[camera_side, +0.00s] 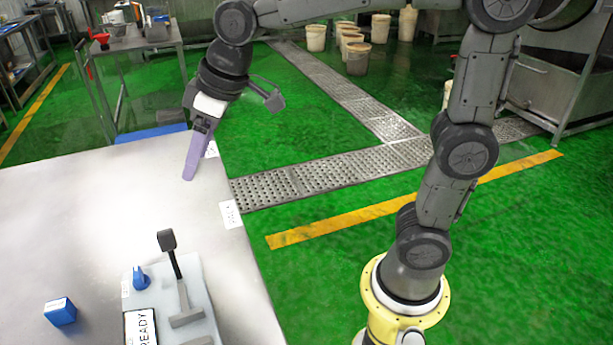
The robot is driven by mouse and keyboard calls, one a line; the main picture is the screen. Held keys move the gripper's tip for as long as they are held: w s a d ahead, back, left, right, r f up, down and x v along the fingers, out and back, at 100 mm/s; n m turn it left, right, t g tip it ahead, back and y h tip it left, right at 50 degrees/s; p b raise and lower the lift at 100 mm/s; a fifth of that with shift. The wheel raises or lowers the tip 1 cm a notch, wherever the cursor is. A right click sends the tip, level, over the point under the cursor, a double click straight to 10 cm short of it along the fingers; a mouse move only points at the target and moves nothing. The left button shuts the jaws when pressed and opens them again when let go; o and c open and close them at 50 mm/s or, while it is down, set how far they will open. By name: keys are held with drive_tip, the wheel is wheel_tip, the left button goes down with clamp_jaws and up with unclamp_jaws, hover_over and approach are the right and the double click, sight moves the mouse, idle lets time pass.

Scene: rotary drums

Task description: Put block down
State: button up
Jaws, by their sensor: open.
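A small blue block (60,311) rests on the pale grey table (90,215) near the lower left. Its top carries a white marking too small to read. My gripper (190,176) is over the far right part of the table, well away from the block, pointing down. Its lavender fingers are seen from the side and overlap, so the gap between them is hidden. No block shows at the fingertips. Whether the tips touch the table is hard to tell.
A grey control panel (192,271) with a black-knobbed lever (173,255), a blue knob (140,279) and a READY display (140,327) sits right of the block. White labels (231,214) lie along the table's right edge. The table's middle is clear.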

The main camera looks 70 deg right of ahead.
drive_tip(key=s+d+f+m+h, duration=0.1)
drive_tip(key=s+d, duration=0.3)
drive_tip(key=s, duration=0.6)
drive_tip(key=s+d+f+m+t, duration=0.1)
drive_tip(key=s+d+f+m, duration=0.2)
drive_tip(key=s, duration=0.7)
drive_tip(key=shift+d+f+h, duration=0.4)
drive_tip(key=shift+d+f, duration=0.3)
drive_tip(key=shift+d, duration=0.25)
drive_tip(key=shift+o, duration=0.4)
